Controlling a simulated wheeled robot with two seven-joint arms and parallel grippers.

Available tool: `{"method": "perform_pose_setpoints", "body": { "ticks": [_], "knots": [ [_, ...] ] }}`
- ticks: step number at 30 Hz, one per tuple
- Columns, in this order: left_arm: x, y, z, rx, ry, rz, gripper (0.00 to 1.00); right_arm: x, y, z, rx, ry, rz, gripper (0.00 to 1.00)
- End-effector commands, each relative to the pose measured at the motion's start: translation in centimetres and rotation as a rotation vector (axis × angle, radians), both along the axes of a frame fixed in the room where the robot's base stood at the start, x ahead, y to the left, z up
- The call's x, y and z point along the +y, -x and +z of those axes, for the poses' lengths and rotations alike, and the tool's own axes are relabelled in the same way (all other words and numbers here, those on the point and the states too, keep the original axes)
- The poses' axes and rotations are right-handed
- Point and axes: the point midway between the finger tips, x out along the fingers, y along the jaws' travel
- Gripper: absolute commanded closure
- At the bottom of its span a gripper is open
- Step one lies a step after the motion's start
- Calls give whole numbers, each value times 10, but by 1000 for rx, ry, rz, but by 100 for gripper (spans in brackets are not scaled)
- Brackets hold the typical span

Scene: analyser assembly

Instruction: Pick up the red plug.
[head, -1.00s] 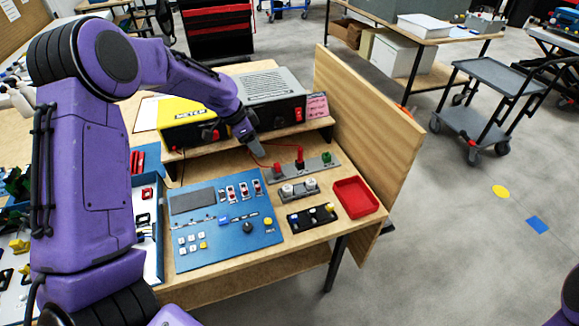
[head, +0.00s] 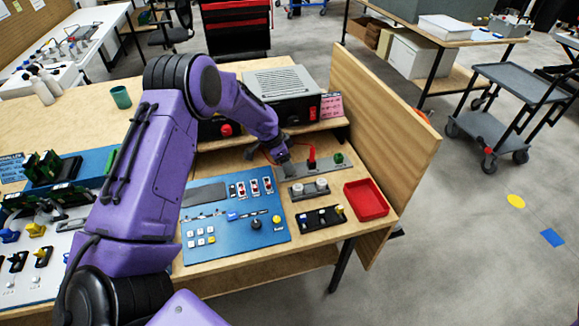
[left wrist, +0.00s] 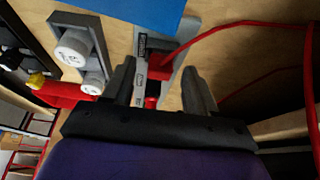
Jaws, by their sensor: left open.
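A grey strip (head: 325,164) stands on the bench with a red plug (head: 312,156) upright in its middle and a green piece (head: 339,158) at its right end. My left gripper (head: 287,166) points down at the strip's left end, hiding the red piece there. In the left wrist view the open fingers (left wrist: 160,90) straddle the grey strip (left wrist: 143,82), with a red plug (left wrist: 158,67) between or just beyond their tips. A red cable (left wrist: 235,25) runs from it to the right. Whether the fingers touch it I cannot tell. My right gripper is out of view.
A grey block with two white knobs (head: 321,183), a black strip (head: 318,219), a red tray (head: 366,200) and a blue control panel (head: 235,220) lie in front. A shelf with a grey meter box (head: 285,90) stands behind, and a wooden side panel (head: 385,140) at right.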

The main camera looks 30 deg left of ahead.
Motion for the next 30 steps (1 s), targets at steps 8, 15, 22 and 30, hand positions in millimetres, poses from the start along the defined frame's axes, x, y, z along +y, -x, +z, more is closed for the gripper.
{"method": "perform_pose_setpoints", "body": {
  "ticks": [8, 15, 22, 30],
  "knots": [
    [0, 0, 0, 1, 1, 0, 100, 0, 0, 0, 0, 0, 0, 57],
    [0, 0, 0, 1, 1, 0, 100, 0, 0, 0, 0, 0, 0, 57],
    [0, -1, 20, -3, 0, -2, 100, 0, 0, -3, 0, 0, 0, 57],
    [-40, 29, 89, -5, 0, -4, 100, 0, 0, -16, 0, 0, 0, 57]
  ]
}}
